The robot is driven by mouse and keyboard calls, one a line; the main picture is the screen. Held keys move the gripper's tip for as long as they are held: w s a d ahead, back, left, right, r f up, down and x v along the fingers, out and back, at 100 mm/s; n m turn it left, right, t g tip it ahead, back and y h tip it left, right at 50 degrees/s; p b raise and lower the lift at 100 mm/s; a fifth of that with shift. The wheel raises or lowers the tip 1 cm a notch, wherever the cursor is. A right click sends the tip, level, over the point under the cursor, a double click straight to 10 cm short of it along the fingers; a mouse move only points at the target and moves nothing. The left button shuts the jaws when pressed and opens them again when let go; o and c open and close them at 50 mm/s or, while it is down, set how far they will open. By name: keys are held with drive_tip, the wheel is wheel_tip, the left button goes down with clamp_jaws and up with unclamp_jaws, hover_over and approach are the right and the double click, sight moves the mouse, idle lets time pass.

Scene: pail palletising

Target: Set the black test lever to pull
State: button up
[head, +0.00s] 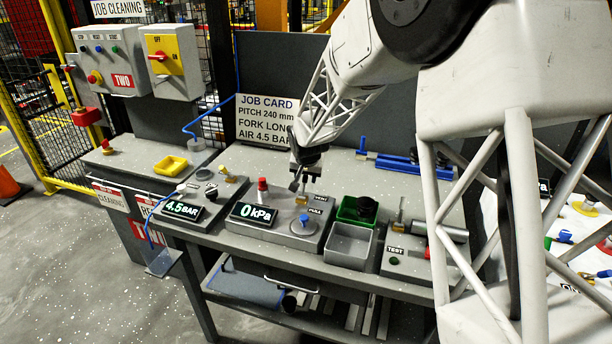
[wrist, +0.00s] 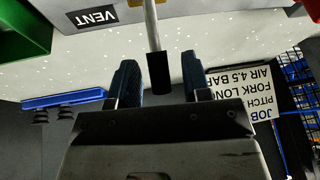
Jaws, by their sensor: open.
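The test lever shows in the wrist view as a pale metal rod with a black grip (wrist: 159,74). My gripper (wrist: 158,64) is open, with one finger on each side of the grip and gaps visible between. In the head view my gripper (head: 297,182) is low over the back of the grey test unit, and the lever there is largely hidden. The VENT label (wrist: 97,18) is close to the lever in the wrist view. The PULL label (head: 315,211) is nearer the front of the unit. I cannot tell the lever's exact setting.
The unit carries a 0 kPa display (head: 254,213), a red-capped fitting (head: 262,190) and a blue knob (head: 303,224). A green bin (head: 346,211) and a grey bin (head: 349,258) stand to its right. A 4.5 bar regulator (head: 182,209) is to its left.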

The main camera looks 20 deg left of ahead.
clamp_jaws()
drive_tip(key=shift+s+r+t, duration=0.25)
drive_tip(key=shift+s+t, duration=0.4)
drive_tip(key=shift+t, duration=0.35)
drive_tip(key=shift+s+r+t, duration=0.25)
drive_tip(key=shift+s+t, duration=0.35)
drive_tip(key=shift+t, duration=0.4)
drive_tip(key=shift+s+n+t, duration=0.2)
drive_tip(key=shift+s+t, duration=0.55)
drive_tip(key=shift+t, duration=0.4)
drive_tip(key=shift+s+n+t, duration=0.2)
drive_tip(key=shift+s+t, duration=0.55)
drive_tip(key=shift+t, duration=0.4)
idle(0.5)
unclamp_jaws()
drive_tip(key=shift+s, duration=0.15)
drive_tip(key=v, duration=0.7)
drive_tip(key=shift+s, duration=0.2)
idle(0.4)
